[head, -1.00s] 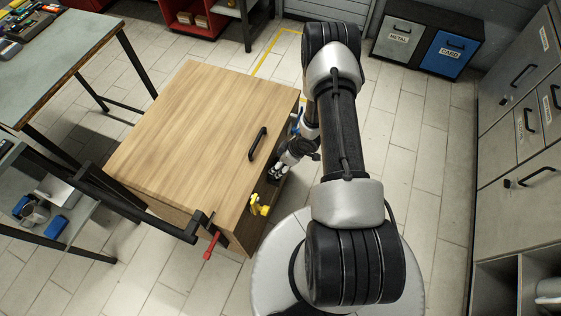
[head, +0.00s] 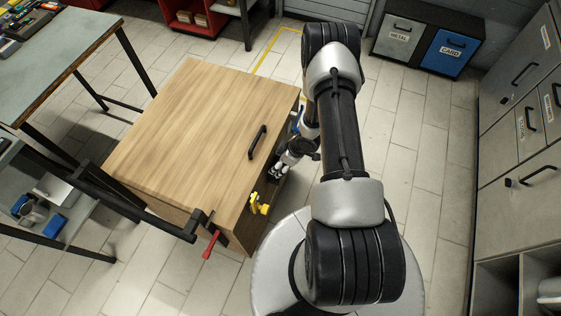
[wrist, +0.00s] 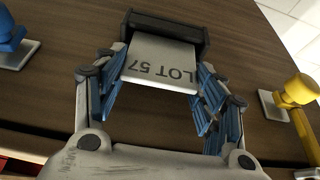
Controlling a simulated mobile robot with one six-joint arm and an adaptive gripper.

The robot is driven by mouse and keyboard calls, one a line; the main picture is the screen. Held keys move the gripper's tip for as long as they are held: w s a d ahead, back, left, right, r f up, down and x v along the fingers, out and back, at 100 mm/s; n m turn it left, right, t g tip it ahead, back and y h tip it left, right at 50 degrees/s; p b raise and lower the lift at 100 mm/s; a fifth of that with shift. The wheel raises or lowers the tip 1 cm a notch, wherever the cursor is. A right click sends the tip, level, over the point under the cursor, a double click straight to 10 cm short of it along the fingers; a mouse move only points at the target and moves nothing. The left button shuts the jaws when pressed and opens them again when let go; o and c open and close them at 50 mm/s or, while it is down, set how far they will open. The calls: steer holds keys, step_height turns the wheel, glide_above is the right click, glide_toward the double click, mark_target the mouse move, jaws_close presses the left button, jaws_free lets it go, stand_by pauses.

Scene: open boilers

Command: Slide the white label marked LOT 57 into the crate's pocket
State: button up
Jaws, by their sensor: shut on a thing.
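The white label (wrist: 163,67) with the dark text LOT 57 is held between the blue-padded fingers of my gripper (wrist: 160,84) in the wrist view. The text reads upside down there. The label's far edge meets the dark pocket (wrist: 165,29) on the brown wooden face of the crate (wrist: 55,90). That edge is hidden by the pocket's rim, so I cannot tell how deep it sits. In the head view my gripper (head: 278,169) is low beside the crate's right side, and the crate's pale wooden top (head: 195,125) shows; the label and pocket are hidden.
A yellow fitting (wrist: 298,92) stands out from the crate face right of my gripper, and a blue one (wrist: 12,40) on the left. A black handle (head: 257,143) is on the crate top. A red-handled clamp (head: 209,243) sits at its near corner. Floor lies open right of my arm.

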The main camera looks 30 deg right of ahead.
steer(key=shift+f+b, duration=0.5)
steer(key=shift+f, duration=0.2)
steer(key=o, duration=1)
steer(key=shift+c, duration=0.2)
steer(key=v, duration=1.2)
